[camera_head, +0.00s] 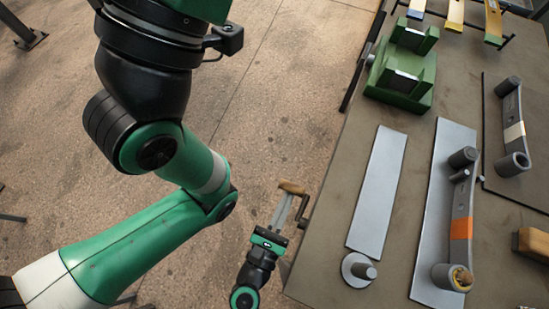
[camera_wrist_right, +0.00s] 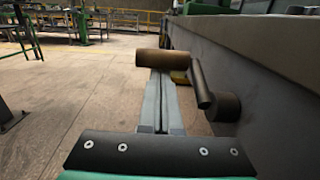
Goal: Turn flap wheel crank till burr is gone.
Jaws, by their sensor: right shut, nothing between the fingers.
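The crank has a brown wooden handle (camera_head: 292,187) and a dark arm (camera_head: 303,207), beside the table's left edge. In the right wrist view the handle (camera_wrist_right: 160,58) lies crosswise beyond my fingertips, and the crank arm (camera_wrist_right: 200,82) runs down to a dark round hub (camera_wrist_right: 227,107). My right gripper (camera_head: 287,199) is shut and empty, its fingers pointing at the handle; I cannot tell whether they touch it. A leaf spring with an orange band (camera_head: 461,229) lies on a grey plate; its near eye holds something yellow-brown (camera_head: 462,278). I cannot make out the burr. My left gripper is out of view.
The table (camera_head: 320,262) stands right of my right gripper, its side wall close by. On it are a green vise-like block (camera_head: 405,85), a bare metal strip (camera_head: 377,190), a disc with a pin (camera_head: 357,275) and another spring (camera_head: 514,130). Open floor lies left.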

